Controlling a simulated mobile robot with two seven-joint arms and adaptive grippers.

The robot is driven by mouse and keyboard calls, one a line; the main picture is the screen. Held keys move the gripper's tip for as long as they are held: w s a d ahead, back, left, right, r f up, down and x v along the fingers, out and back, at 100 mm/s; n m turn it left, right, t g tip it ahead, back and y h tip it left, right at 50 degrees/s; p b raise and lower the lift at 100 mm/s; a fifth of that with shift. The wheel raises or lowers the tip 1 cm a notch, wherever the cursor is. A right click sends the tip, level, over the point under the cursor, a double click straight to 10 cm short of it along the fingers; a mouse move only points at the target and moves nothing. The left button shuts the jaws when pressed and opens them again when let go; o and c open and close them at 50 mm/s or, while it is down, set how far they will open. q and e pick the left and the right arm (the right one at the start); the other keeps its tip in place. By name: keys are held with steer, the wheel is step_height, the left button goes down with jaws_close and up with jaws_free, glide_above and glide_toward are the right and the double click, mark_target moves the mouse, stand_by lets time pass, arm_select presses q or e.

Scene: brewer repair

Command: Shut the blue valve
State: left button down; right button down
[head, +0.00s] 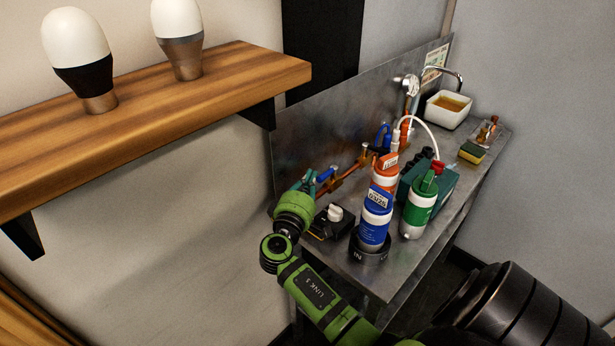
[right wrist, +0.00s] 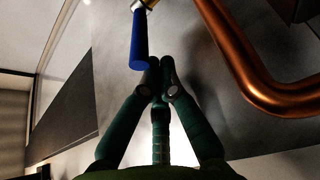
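The blue valve handle (head: 325,175) sits on the copper pipe line along the metal back panel, at its near left end. In the right wrist view the blue handle (right wrist: 139,40) hangs down from a brass fitting, left of my fingertips. My right gripper (head: 308,183) is right by the handle, and its green fingers (right wrist: 160,66) come together at the tips with nothing seen between them. The fingertips are close beside the handle's lower end; I cannot tell whether they touch it. My left gripper is not in view.
Another blue part (head: 383,135) is farther along the pipe. A copper pipe (right wrist: 245,70) curves right of my fingers. A wooden shelf (head: 150,115) juts out at left.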

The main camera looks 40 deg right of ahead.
mark_target(327, 175)
steer(key=shift+s+d+b, duration=0.2)
steer(key=shift+s+b, duration=0.2)
steer(key=shift+s, duration=0.55)
steer(key=shift+s+d+b, duration=0.15)
steer(key=shift+s+b, duration=0.25)
steer(key=shift+s, duration=0.55)
steer(key=shift+s+d, duration=0.1)
